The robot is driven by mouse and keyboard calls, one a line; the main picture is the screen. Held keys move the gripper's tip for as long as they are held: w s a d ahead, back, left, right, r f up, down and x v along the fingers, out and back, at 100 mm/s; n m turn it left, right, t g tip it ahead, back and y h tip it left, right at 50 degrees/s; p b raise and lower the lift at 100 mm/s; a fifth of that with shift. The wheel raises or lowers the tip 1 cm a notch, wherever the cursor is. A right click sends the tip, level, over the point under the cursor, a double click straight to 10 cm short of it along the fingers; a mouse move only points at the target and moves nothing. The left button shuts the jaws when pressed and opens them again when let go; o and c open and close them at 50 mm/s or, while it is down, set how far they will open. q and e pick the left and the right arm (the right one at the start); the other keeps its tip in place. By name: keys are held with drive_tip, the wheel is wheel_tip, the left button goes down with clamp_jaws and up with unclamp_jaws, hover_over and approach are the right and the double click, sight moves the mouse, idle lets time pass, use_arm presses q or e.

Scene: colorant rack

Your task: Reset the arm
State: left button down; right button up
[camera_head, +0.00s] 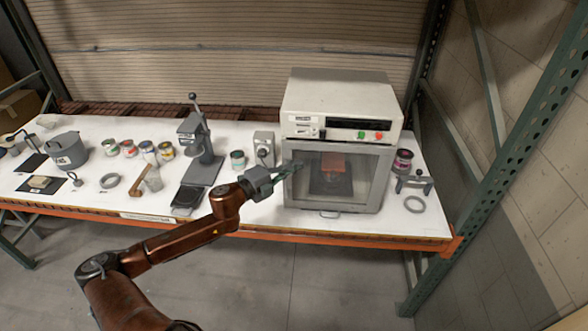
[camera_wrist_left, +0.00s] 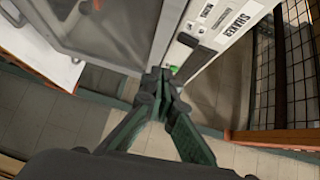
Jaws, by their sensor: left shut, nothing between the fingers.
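My left arm comes in from the lower left in the head view, and its gripper (camera_head: 292,170) is in front of the left part of the shaker's closed glass door. The gripper is shut and empty. In the left wrist view the closed fingers (camera_wrist_left: 160,82) show by a green button (camera_wrist_left: 173,70) on the white shaker panel (camera_wrist_left: 222,25); I cannot tell whether they touch it. The shaker (camera_head: 338,100) is a white box with a green and a red button above the door. A dark object with an orange-brown part shows inside. My right gripper is not in view.
The white table (camera_head: 90,205) holds several paint cans, a grey pot (camera_head: 66,150), a grey press (camera_head: 203,155) and a small box (camera_head: 264,148) left of the shaker. Green rack posts stand at the right. The floor in front is clear.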

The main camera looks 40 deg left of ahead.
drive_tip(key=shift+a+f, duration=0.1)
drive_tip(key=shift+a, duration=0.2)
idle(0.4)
